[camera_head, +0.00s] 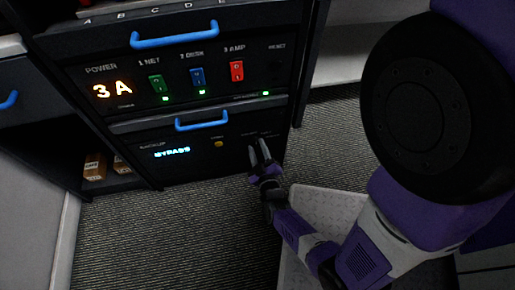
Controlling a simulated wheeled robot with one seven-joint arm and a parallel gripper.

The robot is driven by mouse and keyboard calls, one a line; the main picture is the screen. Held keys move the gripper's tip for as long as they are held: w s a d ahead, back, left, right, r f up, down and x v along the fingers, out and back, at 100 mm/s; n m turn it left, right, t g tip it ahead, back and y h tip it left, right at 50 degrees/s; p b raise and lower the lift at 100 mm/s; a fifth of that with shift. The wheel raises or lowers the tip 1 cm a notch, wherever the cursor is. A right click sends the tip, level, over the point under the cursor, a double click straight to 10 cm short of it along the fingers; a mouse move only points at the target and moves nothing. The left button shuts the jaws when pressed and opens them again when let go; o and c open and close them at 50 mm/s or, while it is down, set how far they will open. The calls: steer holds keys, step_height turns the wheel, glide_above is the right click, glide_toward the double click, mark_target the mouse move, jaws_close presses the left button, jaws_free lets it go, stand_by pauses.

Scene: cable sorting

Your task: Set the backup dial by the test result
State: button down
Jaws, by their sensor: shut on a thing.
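The backup panel (185,160) is the lower dark front of the rack, with a lit display (172,152) that seems to read BYPASS. A small yellow button (219,144) sits to the right of the display. My gripper (258,147) is at the right end of this panel, its fingers against the front where the dial is. It is shut on the dial, which the fingers hide, so I cannot tell its setting. Above, the power display (113,90) reads 3 A. Green (156,83), blue (198,77) and red (237,70) switches stand in a row.
Blue handles (175,35) (202,121) stick out above both panels. Small brown boxes (95,167) sit on a low shelf at left. Grey carpet (170,235) is open in front of the rack. A light patterned plate (325,210) lies below my arm.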

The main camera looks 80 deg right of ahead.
steer(key=c, duration=0.9)
jaws_free()
steer(key=shift+a, duration=0.1)
steer(key=p+v, duration=0.1)
steer(key=v, duration=0.6)
steer(key=shift+s+a+p, duration=0.2)
steer(key=shift+a+p, duration=0.1)
